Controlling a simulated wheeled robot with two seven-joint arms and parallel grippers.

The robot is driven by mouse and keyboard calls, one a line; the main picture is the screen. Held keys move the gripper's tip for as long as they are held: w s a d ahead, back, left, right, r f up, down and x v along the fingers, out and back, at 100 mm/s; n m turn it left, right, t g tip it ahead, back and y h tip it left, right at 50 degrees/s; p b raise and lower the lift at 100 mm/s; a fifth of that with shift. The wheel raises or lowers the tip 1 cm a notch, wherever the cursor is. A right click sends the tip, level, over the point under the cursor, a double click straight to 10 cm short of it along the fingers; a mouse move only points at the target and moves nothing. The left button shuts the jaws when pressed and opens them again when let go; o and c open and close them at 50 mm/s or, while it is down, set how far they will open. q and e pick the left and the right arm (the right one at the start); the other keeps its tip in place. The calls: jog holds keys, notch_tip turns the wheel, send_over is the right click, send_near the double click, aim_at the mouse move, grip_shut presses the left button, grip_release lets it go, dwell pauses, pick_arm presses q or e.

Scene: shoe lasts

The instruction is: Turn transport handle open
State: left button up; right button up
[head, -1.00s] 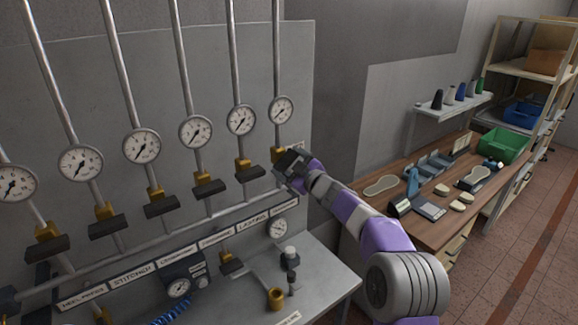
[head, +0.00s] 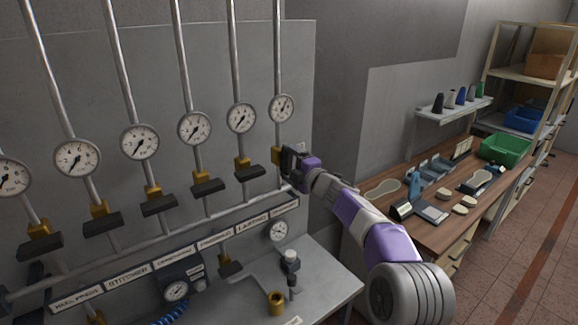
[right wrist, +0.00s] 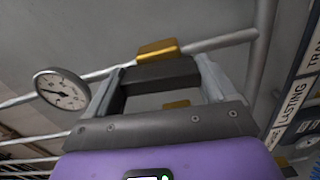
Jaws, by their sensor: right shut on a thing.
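The transport handle is a black bar on the brass valve of the rightmost pipe. In the right wrist view the handle (right wrist: 160,73) lies between my fingers, roughly in line with the pipe, with the brass valve body (right wrist: 158,48) behind it. My right gripper (head: 288,161) is shut on this handle and hides most of it in the head view; its fingers also show in the right wrist view (right wrist: 160,88). The rightmost gauge (head: 282,108) sits above the valve. A label starting "TRA" (right wrist: 312,45) shows at the right wrist view's edge. My left gripper is not in view.
Several other valves stand to the left, their black handles, such as the nearest one (head: 249,171), crosswise to their pipes. A label strip (head: 200,246) and a grey bench (head: 325,285) are below. A wooden workbench (head: 440,228) with shoe parts stands to the right.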

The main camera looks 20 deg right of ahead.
jog(key=shift+d+f+n, duration=0.1)
jog(key=shift+d+n, duration=0.15)
jog(key=shift+n, duration=0.25)
jog(key=o, duration=0.8)
jog(key=shift+o, duration=0.2)
jog(key=shift+d, duration=0.1)
jog(key=shift+s+b, duration=0.25)
jog(key=shift+b, duration=0.05)
jog(key=b+v, duration=0.1)
jog(key=v, duration=0.6)
jog(key=shift+b, duration=0.3)
jog(key=shift+d, duration=0.1)
